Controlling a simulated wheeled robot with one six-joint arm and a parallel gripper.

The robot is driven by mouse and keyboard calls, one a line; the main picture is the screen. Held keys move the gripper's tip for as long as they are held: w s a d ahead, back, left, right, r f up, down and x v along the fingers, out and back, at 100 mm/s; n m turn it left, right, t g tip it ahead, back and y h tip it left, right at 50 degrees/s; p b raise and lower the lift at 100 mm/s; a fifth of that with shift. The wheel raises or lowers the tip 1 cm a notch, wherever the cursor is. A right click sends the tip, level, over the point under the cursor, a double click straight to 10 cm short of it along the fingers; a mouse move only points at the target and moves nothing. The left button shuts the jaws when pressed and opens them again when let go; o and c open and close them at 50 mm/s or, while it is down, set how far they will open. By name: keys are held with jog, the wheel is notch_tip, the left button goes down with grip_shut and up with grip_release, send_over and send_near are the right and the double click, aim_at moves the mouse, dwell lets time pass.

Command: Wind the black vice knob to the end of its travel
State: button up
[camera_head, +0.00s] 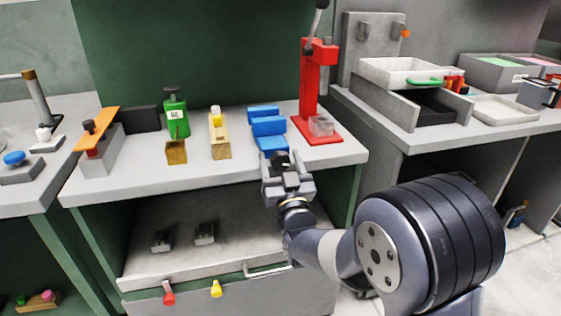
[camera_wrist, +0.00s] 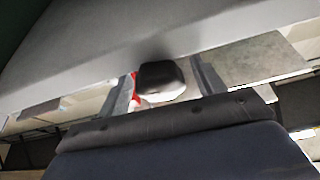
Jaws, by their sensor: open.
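The blue vice (camera_head: 268,128) stands on the grey bench top near its front edge, left of the red press. Its black knob (camera_head: 281,159) is at the front, just over the bench edge, partly hidden by my gripper. My gripper (camera_head: 285,170) is at the knob, in front of the vice. In the wrist view the black knob (camera_wrist: 160,80) sits between the two open fingers (camera_wrist: 165,88), with a gap showing on its right side. I cannot tell whether the left finger touches it. The knob's turning position cannot be read.
The red press (camera_head: 309,90) with a clear block stands right of the vice. A yellow-topped wooden block (camera_head: 220,140) and a green device (camera_head: 176,118) stand to its left. An open shelf (camera_head: 180,225) lies below, with red and yellow knobs at its front.

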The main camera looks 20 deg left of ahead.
jog(key=c, duration=1)
jog(key=shift+f+m+b, duration=0.1)
jog(key=shift+m+b, duration=0.2)
jog(key=shift+b, duration=0.15)
jog(key=shift+m+b, duration=0.35)
jog(key=shift+m, duration=0.05)
jog(key=shift+m+t+h, duration=0.3)
jog(key=shift+m+h, duration=0.2)
jog(key=o, duration=1)
